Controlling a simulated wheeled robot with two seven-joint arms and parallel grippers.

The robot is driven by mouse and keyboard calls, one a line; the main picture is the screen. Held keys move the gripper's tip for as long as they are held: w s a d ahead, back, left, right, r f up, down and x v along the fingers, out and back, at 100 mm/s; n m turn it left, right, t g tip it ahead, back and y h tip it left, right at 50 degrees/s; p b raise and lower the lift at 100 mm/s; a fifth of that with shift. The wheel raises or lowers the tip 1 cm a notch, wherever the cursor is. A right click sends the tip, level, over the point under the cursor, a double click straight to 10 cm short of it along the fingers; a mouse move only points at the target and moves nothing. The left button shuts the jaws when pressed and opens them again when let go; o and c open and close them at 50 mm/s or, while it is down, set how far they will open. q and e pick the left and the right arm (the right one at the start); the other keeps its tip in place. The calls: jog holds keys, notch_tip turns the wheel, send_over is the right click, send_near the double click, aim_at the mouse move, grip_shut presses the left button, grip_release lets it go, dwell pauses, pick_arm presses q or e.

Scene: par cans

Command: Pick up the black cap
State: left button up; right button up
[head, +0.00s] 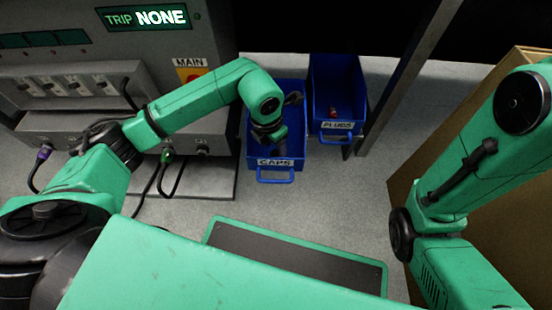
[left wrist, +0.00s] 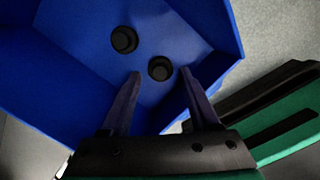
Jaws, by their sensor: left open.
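Two round black caps lie on the floor of the blue bin labelled CAPS (head: 277,176) in the left wrist view. The nearer black cap (left wrist: 161,68) sits just beyond and between my left fingertips. The other black cap (left wrist: 124,39) lies farther up and to the left. My left gripper (left wrist: 160,78) is open and empty, with its two dark fingers pointing into the bin. In the head view my left arm reaches over the bin and hides the caps. My right arm stands at the right of the head view, and its gripper is not in view.
A second blue bin labelled PLUGS (head: 337,100) stands to the right, with a small reddish item in it. A grey panel (head: 95,75) with sockets and cables stands at the left. A post rises right of the bins, and a large cardboard box (head: 408,190) stands farther right.

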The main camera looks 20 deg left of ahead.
pick_arm(q)
jog(key=shift+w+d+f, duration=0.1)
jog(key=shift+f, duration=0.75)
jog(key=shift+r, duration=0.15)
grip_shut()
